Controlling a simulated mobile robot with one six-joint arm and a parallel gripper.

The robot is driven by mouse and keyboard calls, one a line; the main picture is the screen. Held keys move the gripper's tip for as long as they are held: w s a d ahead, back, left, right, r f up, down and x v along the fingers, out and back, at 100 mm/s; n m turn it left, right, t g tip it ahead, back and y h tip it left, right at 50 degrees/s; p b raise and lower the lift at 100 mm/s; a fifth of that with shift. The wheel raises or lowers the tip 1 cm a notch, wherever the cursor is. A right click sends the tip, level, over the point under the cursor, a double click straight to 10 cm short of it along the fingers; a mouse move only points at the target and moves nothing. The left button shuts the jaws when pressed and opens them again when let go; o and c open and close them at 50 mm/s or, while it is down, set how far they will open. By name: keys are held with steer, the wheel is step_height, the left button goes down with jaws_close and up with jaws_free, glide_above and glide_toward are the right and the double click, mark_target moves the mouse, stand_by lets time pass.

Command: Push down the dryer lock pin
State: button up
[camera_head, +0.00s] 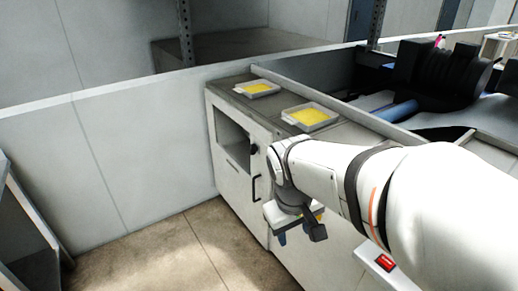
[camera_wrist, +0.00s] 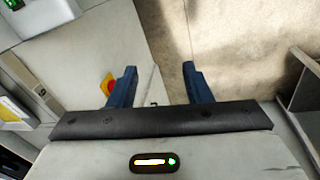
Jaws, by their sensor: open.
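I cannot make out the dryer lock pin in either view. My gripper (camera_head: 294,236) hangs low beside the front of a white cabinet in the head view, with its blue fingers pointing down. In the wrist view my gripper (camera_wrist: 159,72) has its two blue fingers wide apart with nothing between them. Pale panel and brown floor show beyond the fingertips. My arm hides part of the cabinet front in the head view.
The white cabinet (camera_head: 232,178) carries two trays with yellow contents, one farther (camera_head: 258,88) and one nearer (camera_head: 310,117). A red switch (camera_head: 385,262) sits at lower right. A red-and-yellow button (camera_wrist: 109,85) is left of the fingers. Open floor (camera_head: 165,256) lies left.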

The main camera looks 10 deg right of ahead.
steer(key=w+d+f+n+g+h+b, duration=0.25)
steer(key=w+d+f+n+h, duration=0.2)
steer(key=w, duration=0.35)
steer(key=w+d+f+n+g+h+b, duration=0.1)
steer(key=w+d+f+n+h+b, duration=0.3)
steer(key=w, duration=0.5)
steer(key=w+f+n+t+h+b, duration=0.1)
steer(key=w+f+n+t+h, duration=0.1)
steer(key=w+f+n+h, duration=0.45)
steer(key=w+f+n+t+h+b, duration=0.1)
steer(key=w+f+n+t, duration=0.15)
steer(key=w, duration=0.65)
steer(key=d, duration=0.7)
steer(key=shift+w+f, duration=0.4)
steer(key=shift+w, duration=0.05)
steer(key=shift+d, duration=0.1)
steer(key=shift+c, duration=0.6)
jaws_close()
steer(key=shift+f, duration=0.1)
